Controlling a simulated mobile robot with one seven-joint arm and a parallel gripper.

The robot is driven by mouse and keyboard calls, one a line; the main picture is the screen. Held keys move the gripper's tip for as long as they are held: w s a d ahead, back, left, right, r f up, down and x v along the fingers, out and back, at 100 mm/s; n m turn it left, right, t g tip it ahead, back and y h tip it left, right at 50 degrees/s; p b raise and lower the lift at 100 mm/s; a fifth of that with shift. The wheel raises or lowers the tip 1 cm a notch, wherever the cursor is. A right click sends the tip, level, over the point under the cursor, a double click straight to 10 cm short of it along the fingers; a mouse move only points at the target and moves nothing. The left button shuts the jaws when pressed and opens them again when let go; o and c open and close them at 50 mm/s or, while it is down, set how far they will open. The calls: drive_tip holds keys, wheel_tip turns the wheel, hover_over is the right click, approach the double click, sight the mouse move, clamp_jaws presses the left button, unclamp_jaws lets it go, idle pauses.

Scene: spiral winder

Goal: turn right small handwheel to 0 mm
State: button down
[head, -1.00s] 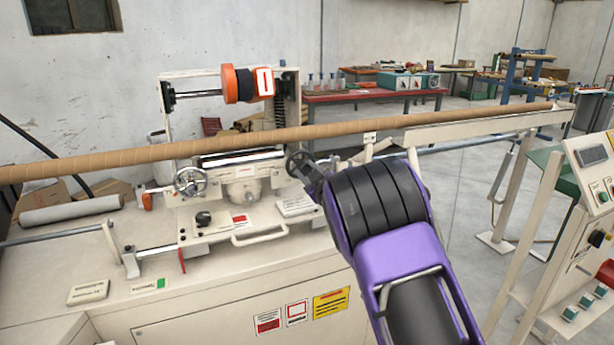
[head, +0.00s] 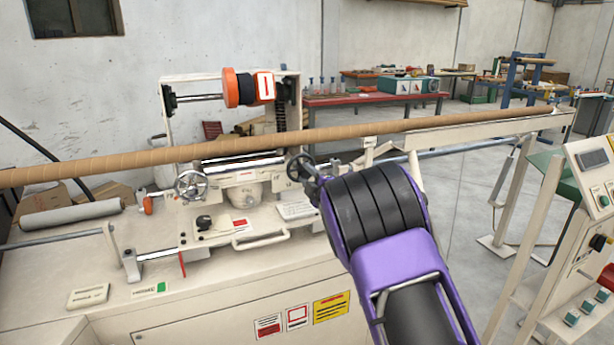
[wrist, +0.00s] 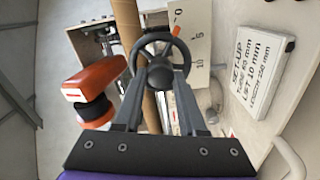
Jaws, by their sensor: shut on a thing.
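The right small handwheel (head: 300,166) is a dark spoked wheel on the right side of the winder carriage. In the wrist view the same handwheel (wrist: 160,72) fills the upper middle, with a round hub and an orange mark at its upper right rim. My gripper (wrist: 160,98) is shut on the handwheel, with a finger on each side near the lower rim. In the head view my purple and black arm reaches to the wheel and partly hides the gripper.
A left handwheel (head: 190,185) sits across the carriage. A long brown tube (head: 230,143) runs above the machine, close to the wheel. An orange and black roller (head: 240,88) is above. A set-up card (wrist: 262,72) lies right of the wheel.

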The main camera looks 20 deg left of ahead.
drive_tip(key=shift+n, duration=0.3)
drive_tip(key=shift+c, duration=2.3)
unclamp_jaws()
drive_tip(key=shift+d, duration=0.1)
drive_tip(key=v, duration=1.7)
drive_tip(key=shift+s, duration=0.15)
